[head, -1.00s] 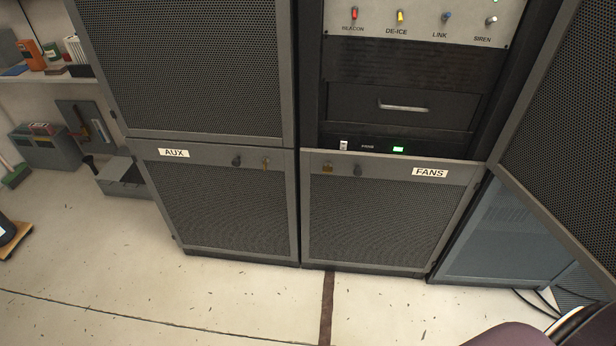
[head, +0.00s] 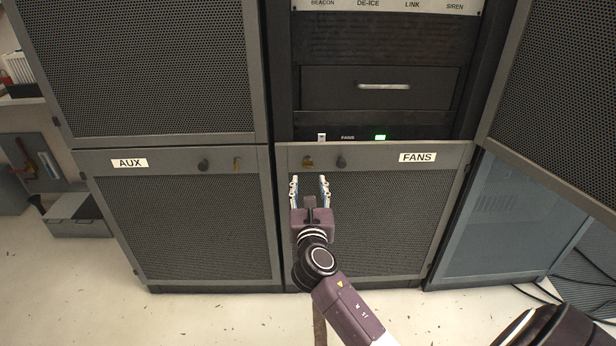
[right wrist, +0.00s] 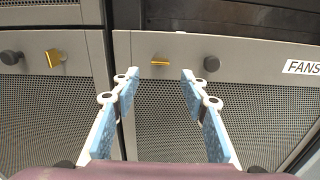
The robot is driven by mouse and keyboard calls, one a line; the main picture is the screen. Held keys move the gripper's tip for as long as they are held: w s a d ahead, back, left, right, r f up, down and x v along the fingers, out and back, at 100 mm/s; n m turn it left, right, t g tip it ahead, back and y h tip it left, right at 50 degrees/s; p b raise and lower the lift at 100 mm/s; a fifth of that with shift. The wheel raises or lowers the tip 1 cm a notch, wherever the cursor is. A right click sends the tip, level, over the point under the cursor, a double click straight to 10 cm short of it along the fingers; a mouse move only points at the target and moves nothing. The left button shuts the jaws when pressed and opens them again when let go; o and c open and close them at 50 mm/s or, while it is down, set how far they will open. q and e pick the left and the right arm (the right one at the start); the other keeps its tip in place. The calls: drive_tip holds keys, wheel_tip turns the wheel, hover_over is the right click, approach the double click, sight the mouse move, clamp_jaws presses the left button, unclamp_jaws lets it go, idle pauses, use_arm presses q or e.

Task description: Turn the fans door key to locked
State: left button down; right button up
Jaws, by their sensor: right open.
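The lower door labelled FANS (head: 417,157) is shut, with a small brass key (head: 308,162) near its upper left corner. A dark round knob (head: 341,162) sits just right of the key. In the right wrist view the key (right wrist: 160,62) looks like a short, roughly horizontal bar. My right gripper (head: 309,179) is open and empty, in front of the door just below the key. In the right wrist view its two blue-padded fingers (right wrist: 158,80) stand either side of the key's line, apart from it. My left gripper is not in view.
Left of it, the shut AUX door (head: 129,163) has its own knob (head: 203,165) and brass key (head: 237,164). Above is a rack with a drawer (head: 380,88) and a lit green display (head: 380,137). A mesh door (head: 560,100) stands open at the right.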

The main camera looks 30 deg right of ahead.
sight(308, 167)
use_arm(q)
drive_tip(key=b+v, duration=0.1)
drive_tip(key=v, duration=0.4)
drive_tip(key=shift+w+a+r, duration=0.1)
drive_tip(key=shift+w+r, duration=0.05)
use_arm(e)
drive_tip(key=x, duration=0.7)
drive_tip(key=shift+w+d+r, duration=0.1)
drive_tip(key=shift+w+d, duration=0.1)
drive_tip(key=shift+w, duration=0.05)
drive_tip(key=shift+c, duration=0.5)
clamp_jaws()
